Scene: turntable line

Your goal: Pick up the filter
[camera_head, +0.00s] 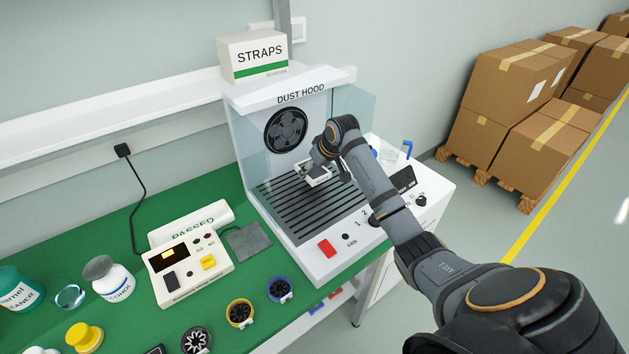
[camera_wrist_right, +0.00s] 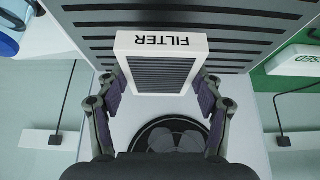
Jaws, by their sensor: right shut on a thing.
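The filter (camera_wrist_right: 161,62) is a white box with a dark slatted face and the word FILTER on its edge, shown upside down in the right wrist view. My right gripper (camera_wrist_right: 160,88) is shut on it, with one finger against each side. In the head view the filter (camera_head: 318,176) is a small white shape inside the dust hood, over the slatted grille (camera_head: 300,212), partly hidden by my right gripper (camera_head: 322,168). I cannot tell whether it touches the grille. My left gripper does not show.
The dust hood (camera_head: 232,125) has clear side panels, a back fan (camera_head: 287,130) and a red FAN button (camera_head: 326,248). A STRAPS box (camera_head: 253,56) sits above it. The green bench (camera_head: 120,230) holds a tester (camera_head: 187,270), bottles and several small fans. Cardboard boxes (camera_head: 515,80) stand right.

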